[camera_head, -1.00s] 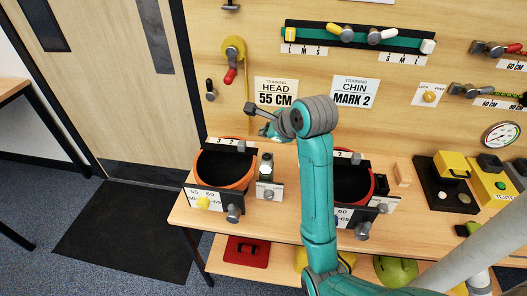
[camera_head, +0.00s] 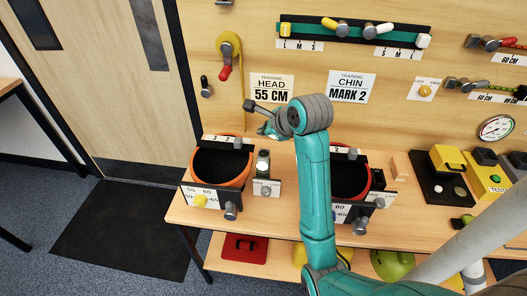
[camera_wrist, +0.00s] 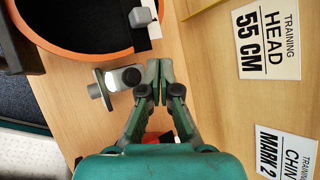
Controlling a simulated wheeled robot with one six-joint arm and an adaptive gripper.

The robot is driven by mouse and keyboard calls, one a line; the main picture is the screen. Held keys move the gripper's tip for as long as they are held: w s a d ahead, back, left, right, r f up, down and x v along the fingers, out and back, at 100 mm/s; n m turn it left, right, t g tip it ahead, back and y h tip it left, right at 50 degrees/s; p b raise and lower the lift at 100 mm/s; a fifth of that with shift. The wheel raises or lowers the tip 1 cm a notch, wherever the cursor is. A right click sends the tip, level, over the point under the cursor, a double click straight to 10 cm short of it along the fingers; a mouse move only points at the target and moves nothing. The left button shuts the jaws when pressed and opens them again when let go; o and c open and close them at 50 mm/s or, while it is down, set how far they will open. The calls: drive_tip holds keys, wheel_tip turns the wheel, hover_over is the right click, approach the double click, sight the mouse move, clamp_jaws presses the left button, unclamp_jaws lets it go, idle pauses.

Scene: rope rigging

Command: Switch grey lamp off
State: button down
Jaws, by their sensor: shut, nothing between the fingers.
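A small unit with a dark upright body and a pale front plate (camera_head: 266,187) stands on the bench between two helmet stands; it may be the grey lamp. In the wrist view it seems to be the grey bracket (camera_wrist: 122,79) with a white round face, a dark top and a grey knob. I cannot tell whether it is lit. My gripper (camera_head: 263,131) is above and behind this unit, near the board. In the wrist view my gripper (camera_wrist: 159,66) is shut and empty, just right of the bracket, with a small gap showing.
An orange-rimmed helmet (camera_head: 241,176) is on the left and a red-rimmed one (camera_head: 367,184) on the right, partly behind my arm. The board behind holds a "HEAD 55 CM" sign (camera_head: 271,88), a "CHIN MARK 2" sign (camera_head: 351,87) and a yellow pulley (camera_head: 229,45) with a red handle.

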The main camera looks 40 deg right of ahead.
sight(264, 153)
drive_tip(key=shift+f, duration=2.55)
drive_tip(key=shift+f, duration=0.15)
drive_tip(key=shift+f, duration=0.25)
drive_tip(key=shift+f, duration=0.45)
idle(0.5)
drive_tip(key=shift+r, duration=0.9)
drive_tip(key=shift+r, duration=2.5)
